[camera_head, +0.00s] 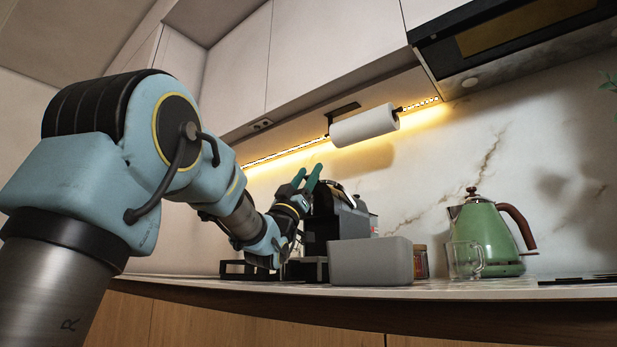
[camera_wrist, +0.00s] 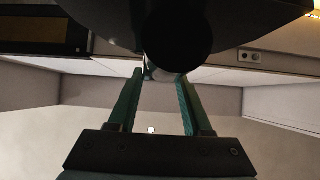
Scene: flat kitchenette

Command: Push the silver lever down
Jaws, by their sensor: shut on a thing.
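The black and grey coffee machine (camera_head: 323,222) stands on the counter against the wall. My gripper (camera_head: 309,173) is at its upper left in the head view, with green fingers pointing up. In the wrist view my gripper (camera_wrist: 160,75) has its two fingertips apart, with a bright sliver of the silver lever (camera_wrist: 147,70) between them. The jaws are shut on it. Most of the lever is hidden behind a dark round part of the machine (camera_wrist: 178,40). The lever's tilt cannot be told.
A grey box (camera_head: 370,262) stands in front of the machine. To the right are a small jar (camera_head: 420,262), a glass mug (camera_head: 464,260) and a green kettle (camera_head: 487,238). A paper towel roll (camera_head: 364,126) hangs above under the cabinets (camera_head: 320,60).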

